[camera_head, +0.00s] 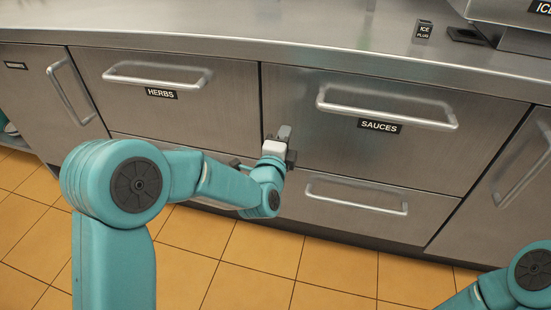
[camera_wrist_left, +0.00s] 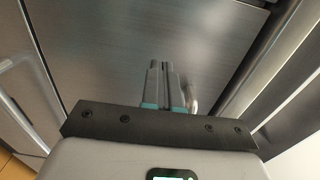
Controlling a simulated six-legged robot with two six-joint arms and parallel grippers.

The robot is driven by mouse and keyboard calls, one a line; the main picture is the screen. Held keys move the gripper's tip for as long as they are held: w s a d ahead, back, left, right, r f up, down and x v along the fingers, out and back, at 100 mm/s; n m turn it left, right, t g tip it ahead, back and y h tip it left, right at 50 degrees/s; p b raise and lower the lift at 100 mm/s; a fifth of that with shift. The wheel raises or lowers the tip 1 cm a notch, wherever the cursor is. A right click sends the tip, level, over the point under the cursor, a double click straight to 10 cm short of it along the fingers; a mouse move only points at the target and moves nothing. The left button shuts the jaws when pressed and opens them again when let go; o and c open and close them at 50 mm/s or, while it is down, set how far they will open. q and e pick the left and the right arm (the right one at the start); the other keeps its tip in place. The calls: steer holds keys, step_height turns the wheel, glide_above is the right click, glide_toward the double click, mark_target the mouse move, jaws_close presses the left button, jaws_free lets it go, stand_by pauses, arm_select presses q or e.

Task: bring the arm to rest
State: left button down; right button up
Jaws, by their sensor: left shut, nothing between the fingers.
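My left arm comes in from the left in the head view, its elbow bent. Its gripper (camera_head: 284,133) is in front of the steel drawer fronts, between the HERBS drawer (camera_head: 190,110) and the SAUCES drawer (camera_head: 300,125). In the left wrist view the two fingers (camera_wrist_left: 163,85) stand side by side, shut, with nothing between them. Drawer fronts fill the background there. Of my right arm only a teal joint shows at the lower right corner of the head view; its gripper is out of view.
Bar handles stick out from the HERBS drawer, the SAUCES drawer and the lower drawer (camera_head: 356,205). The steel counter (camera_head: 250,42) runs above, with a small block marked ICE PLUG (camera_head: 424,30). The orange tiled floor (camera_head: 330,270) below is clear.

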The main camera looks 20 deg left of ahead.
arm_select(q)
steer(key=s+p, duration=0.1)
steer(key=s, duration=0.7)
steer(key=s+a+f+n+g, duration=0.2)
steer(key=s+f+g, duration=0.2)
steer(key=f, duration=0.8)
steer(key=s+a+f+n+g, duration=0.2)
steer(key=s+f+g, duration=0.15)
steer(key=f, duration=0.85)
steer(key=s+d+f+n+g+h, duration=0.25)
steer(key=s+f+n+g, duration=0.25)
steer(key=s+n, duration=0.35)
steer(key=s+d+f+n+g+h, duration=0.2)
steer(key=s+d+f+n+g, duration=0.25)
steer(key=s+n, duration=0.4)
step_height(320, 180, up, 29)
steer(key=s+m+p, duration=0.1)
steer(key=s+p, duration=0.1)
steer(key=p, duration=2.7)
steer(key=shift+a+r+g+p, duration=0.15)
steer(key=shift+r+g+p, duration=0.05)
steer(key=shift+g+p, duration=0.15)
